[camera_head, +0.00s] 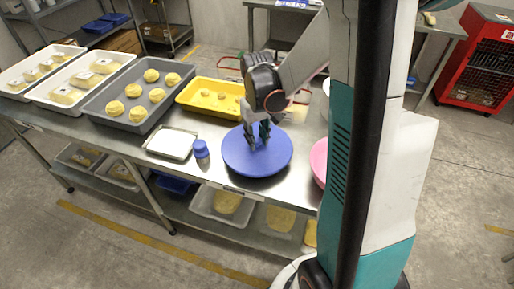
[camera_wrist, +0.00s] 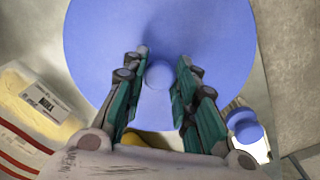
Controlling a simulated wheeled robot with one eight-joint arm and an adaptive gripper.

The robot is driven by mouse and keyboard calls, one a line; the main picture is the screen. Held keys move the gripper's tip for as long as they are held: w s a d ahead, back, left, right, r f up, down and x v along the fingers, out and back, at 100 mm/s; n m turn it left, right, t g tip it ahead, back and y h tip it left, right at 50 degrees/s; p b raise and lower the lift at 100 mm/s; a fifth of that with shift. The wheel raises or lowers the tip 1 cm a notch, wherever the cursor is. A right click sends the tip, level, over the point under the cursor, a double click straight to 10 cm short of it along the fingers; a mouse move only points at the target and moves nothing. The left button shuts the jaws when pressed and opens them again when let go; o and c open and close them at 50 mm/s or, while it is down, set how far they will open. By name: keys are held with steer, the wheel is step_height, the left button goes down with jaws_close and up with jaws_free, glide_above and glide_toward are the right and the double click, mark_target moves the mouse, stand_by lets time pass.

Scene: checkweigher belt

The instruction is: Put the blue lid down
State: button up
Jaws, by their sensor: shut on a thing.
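The blue lid (camera_head: 262,165) is a wide round disc over the front part of the steel table (camera_head: 222,178). In the wrist view the lid (camera_wrist: 215,40) fills the upper middle, with a small round knob (camera_wrist: 157,75) at its centre. My gripper (camera_head: 257,138) points down at the lid from above. In the wrist view its two fingers (camera_wrist: 158,85) stand on either side of the knob, shut on it. The lid looks about level. What is under it is hidden, and I cannot tell whether it touches the table.
Behind are a yellow tray (camera_head: 188,98) and a grey tray (camera_head: 103,112) with dough pieces.

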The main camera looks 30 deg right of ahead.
mark_target(257, 140)
steer(key=shift+f+b, duration=0.7)
steer(key=shift+f, duration=1.3)
steer(key=shift+f, duration=0.15)
steer(key=o, duration=1.1)
step_height(257, 140, up, 12)
steer(key=p, duration=0.4)
steer(key=shift+r, duration=0.2)
